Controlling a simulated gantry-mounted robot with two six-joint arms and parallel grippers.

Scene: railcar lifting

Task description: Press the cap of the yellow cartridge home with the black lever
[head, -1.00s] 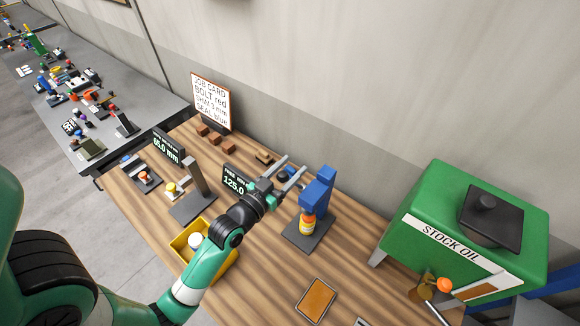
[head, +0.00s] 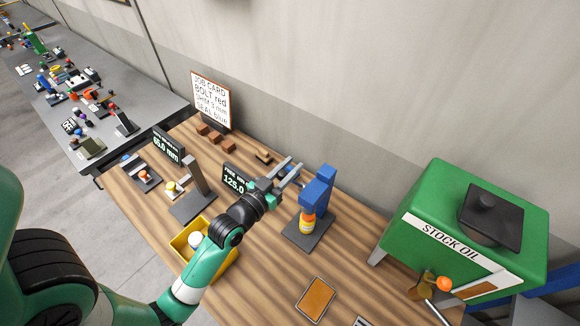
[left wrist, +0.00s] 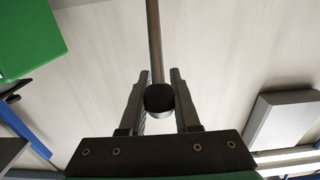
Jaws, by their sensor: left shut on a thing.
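The yellow cartridge (head: 308,223), with an orange band, stands upright on the dark base of the blue press (head: 319,190), under its head. Its cap is too small and covered to make out. My left gripper (head: 287,172) is beside the press, left of its blue head. In the left wrist view the gripper (left wrist: 159,98) is shut on the black knob of the lever (left wrist: 159,96), with a thin rod running up behind it. In the head view the fingers mostly hide the lever. My right gripper is not in view.
The green stock oil tank (head: 450,220) stands at right.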

